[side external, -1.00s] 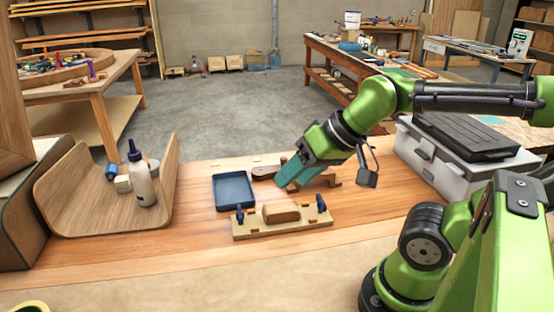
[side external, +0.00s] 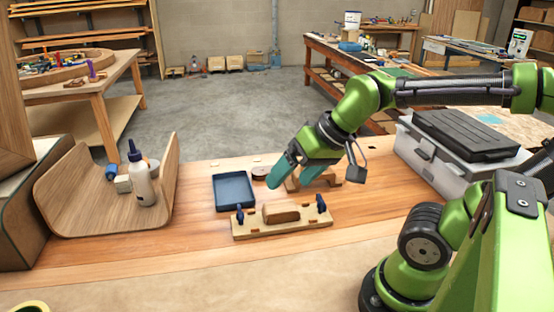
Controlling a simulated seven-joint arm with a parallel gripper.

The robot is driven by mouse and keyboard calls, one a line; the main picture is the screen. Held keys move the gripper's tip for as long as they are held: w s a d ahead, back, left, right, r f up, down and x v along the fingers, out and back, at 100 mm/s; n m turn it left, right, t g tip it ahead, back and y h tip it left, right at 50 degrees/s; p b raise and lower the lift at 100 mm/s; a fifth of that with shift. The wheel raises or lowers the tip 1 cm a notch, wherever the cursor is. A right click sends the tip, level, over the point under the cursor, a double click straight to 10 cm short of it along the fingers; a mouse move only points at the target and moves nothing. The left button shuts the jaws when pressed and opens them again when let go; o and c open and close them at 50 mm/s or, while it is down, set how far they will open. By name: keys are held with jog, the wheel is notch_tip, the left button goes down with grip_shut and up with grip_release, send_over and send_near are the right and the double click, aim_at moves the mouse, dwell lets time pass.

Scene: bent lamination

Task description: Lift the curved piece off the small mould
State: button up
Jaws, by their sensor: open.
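The small mould (side external: 300,225) is a pale wooden board on the bench with small blue clamps at its two ends. A brown wooden piece with a rounded top (side external: 282,215) sits at its middle; whether this is one piece or a thin curved piece over a block, I cannot tell. My gripper (side external: 275,181), with teal fingers, is above and behind the mould, tilted down to the left, apart from the piece. It is open and I see nothing held in it.
A blue tray (side external: 234,204) lies just left of my gripper. A dark wooden object (side external: 260,173) and a brown wooden stand (side external: 328,181) are behind the gripper, partly hidden. A large bent wooden shell (side external: 90,210) with a glue bottle (side external: 143,187) stands at left. The bench front is clear.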

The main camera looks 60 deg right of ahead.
jog(key=w+d+f+n+g+h, duration=0.1)
jog(key=w+d+f+n+g, duration=0.3)
jog(key=w+d, duration=0.4)
jog(key=n+g, duration=0.2)
jog(key=n, duration=0.7)
send_over(281, 206)
jog(key=shift+h, duration=0.4)
notch_tip(281, 206, down, 10)
jog(key=shift+w+a+f, duration=0.1)
jog(key=shift+a, duration=0.05)
jog(key=shift+f, duration=2.65)
jog(key=c, duration=1.1)
jog(key=shift+r, duration=0.1)
